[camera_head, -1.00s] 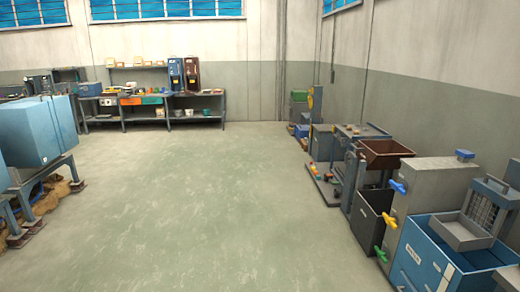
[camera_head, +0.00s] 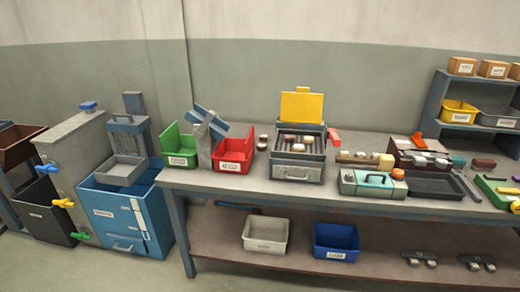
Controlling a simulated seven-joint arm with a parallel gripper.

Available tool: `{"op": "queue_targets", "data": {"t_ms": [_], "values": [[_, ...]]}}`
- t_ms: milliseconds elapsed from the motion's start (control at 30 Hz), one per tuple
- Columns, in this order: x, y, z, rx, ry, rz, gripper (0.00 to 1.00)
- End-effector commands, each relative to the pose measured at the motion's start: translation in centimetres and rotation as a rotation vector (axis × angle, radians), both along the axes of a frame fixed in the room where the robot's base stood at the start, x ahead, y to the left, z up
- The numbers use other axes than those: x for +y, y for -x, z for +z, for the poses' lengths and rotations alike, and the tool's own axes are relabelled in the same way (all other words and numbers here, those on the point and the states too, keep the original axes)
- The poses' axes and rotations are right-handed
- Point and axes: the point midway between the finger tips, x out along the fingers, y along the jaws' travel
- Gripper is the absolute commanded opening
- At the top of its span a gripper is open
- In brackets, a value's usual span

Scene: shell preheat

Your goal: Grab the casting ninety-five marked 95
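I cannot pick out the casting marked 95; no number 95 is readable at this size. Small pale and dark pieces (camera_head: 358,158) lie on the workbench (camera_head: 240,186) in the head view, too small to identify. My gripper is not in the head view.
On the bench stand a green bin (camera_head: 180,150), a red bin (camera_head: 235,152), a grey box with a raised yellow lid (camera_head: 302,107) and a dark tray (camera_head: 433,184). A blue cabinet (camera_head: 128,216) stands left of the bench. White (camera_head: 265,234) and blue (camera_head: 336,241) bins sit on the lower shelf.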

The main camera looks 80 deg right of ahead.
Motion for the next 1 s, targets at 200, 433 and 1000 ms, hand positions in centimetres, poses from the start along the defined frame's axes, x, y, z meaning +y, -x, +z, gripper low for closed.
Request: {"op": "queue_targets", "data": {"t_ms": [200, 433, 1000], "values": [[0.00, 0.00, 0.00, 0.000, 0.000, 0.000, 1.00], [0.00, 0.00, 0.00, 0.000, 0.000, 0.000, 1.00], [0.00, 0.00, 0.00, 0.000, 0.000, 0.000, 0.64]]}}
